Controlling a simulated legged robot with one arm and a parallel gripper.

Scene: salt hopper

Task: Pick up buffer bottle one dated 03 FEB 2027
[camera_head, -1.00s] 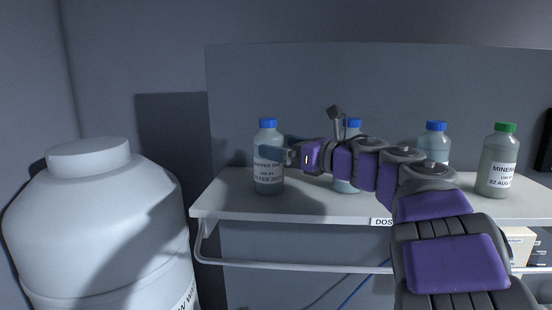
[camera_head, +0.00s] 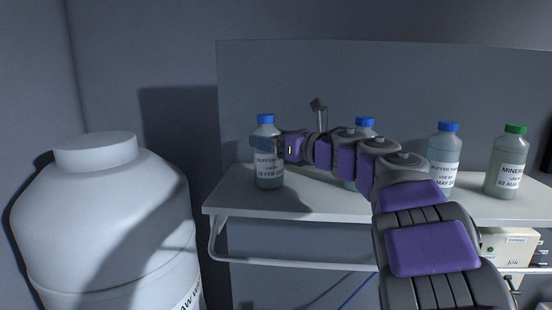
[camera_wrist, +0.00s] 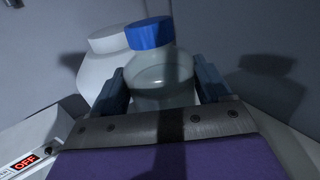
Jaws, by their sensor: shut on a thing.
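Buffer bottle one (camera_head: 268,172) is clear with a blue cap and a white label, partly readable as "BUFFER ON…" and "FEB". It is upright over the left end of the white shelf (camera_head: 330,207). My gripper (camera_head: 267,145) is shut around its upper body, below the cap. In the wrist view the bottle (camera_wrist: 164,88) sits between both fingers. I cannot tell whether its base touches the shelf.
A blue-capped bottle (camera_head: 364,123) stands partly behind my arm. Another blue-capped bottle (camera_head: 445,155) and a green-capped mineral bottle (camera_head: 508,165) stand farther right. A large white tank (camera_head: 100,210) is at the left. A back panel (camera_head: 400,80) rises behind the shelf.

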